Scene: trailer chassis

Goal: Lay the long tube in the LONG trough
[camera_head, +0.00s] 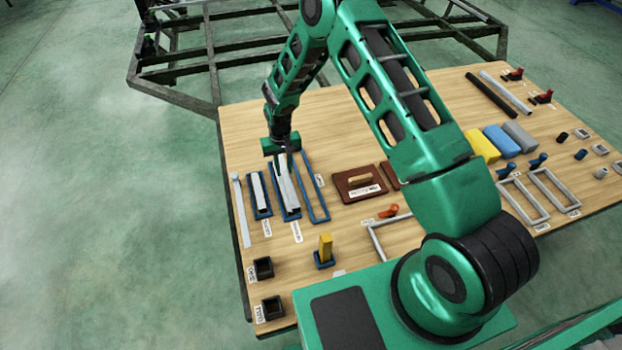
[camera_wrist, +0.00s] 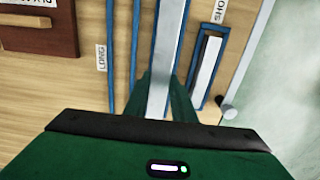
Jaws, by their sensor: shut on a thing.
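My gripper (camera_head: 282,160) is shut on a pale, square-sided tube (camera_head: 291,197), near its far end in the head view. The tube is lined up with the middle blue trough, in it or just above it; I cannot tell whether it touches the bottom. In the wrist view the tube (camera_wrist: 166,50) runs between my fingers (camera_wrist: 160,85), with blue rails on both sides. The LONG trough (camera_head: 323,207), a narrow blue frame, lies empty just to the right; in the wrist view it (camera_wrist: 110,60) is left of the tube, beside the LONG label (camera_wrist: 101,57).
A short tube (camera_head: 258,192) lies in the SHORT trough left of the held tube. A thin grey bar (camera_head: 241,212) with a round end lies along the board's left edge. A brown plate (camera_head: 355,184) is to the right. A yellow block (camera_head: 325,247) and black sockets (camera_head: 263,267) stand nearer.

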